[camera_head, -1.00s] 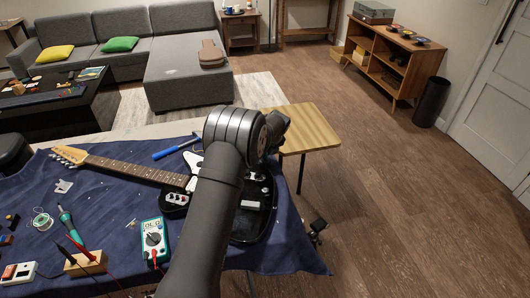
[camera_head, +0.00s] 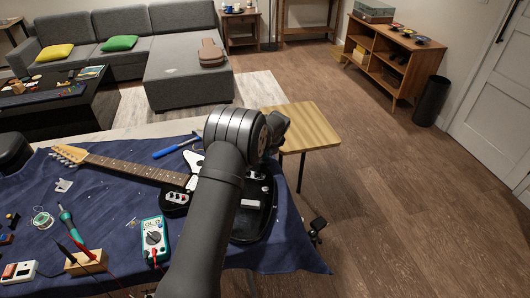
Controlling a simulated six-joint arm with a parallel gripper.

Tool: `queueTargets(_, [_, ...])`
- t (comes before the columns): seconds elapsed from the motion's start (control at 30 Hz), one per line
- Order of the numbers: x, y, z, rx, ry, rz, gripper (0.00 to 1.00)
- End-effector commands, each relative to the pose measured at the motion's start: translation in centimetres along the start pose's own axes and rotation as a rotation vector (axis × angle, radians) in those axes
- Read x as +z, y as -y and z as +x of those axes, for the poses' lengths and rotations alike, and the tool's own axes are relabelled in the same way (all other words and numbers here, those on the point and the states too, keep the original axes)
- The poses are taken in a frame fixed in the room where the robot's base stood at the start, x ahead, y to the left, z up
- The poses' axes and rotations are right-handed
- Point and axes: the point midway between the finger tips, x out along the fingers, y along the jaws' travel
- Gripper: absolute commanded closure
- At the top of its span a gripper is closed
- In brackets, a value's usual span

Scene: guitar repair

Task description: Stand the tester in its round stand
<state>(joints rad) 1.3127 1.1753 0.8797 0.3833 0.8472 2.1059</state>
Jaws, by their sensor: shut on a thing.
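A teal multimeter with a white face (camera_head: 152,238), which may be the tester, lies on the blue cloth in front of the guitar, left of my arm. I cannot make out a round stand in the head view. My arm rises from the bottom of the picture and bends away at a thick joint. My gripper does not show; my arm may hide it, along with anything it holds and part of the bench behind it.
An electric guitar (camera_head: 127,169) lies across the blue cloth (camera_head: 112,212), its body partly behind my arm. A wooden block (camera_head: 86,263) with red and black probes, a solder spool (camera_head: 43,221) and a blue-handled tool (camera_head: 170,150) lie left. A small wooden table (camera_head: 305,128) stands beyond.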

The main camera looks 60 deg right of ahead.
Motion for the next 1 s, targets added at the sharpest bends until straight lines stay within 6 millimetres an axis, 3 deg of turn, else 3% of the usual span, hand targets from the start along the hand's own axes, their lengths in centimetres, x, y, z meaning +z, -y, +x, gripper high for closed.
queueTargets(0.37, [-0.11,0.00,0.27,0.000,0.000,0.000,1.00])
queueTargets(0.4, [-0.11,0.00,0.27,0.000,0.000,0.000,0.76])
queueTargets(0.5, [-0.11,-0.01,0.27,0.000,0.000,0.000,0.57])
queueTargets(0.73, [-0.13,-0.01,0.28,0.000,0.000,0.000,0.53])
queueTargets(0.83, [-0.13,-0.01,0.28,0.000,-0.001,0.000,0.33])
queueTargets(1.0, [-0.13,-0.01,0.28,0.000,-0.001,0.000,0.33])
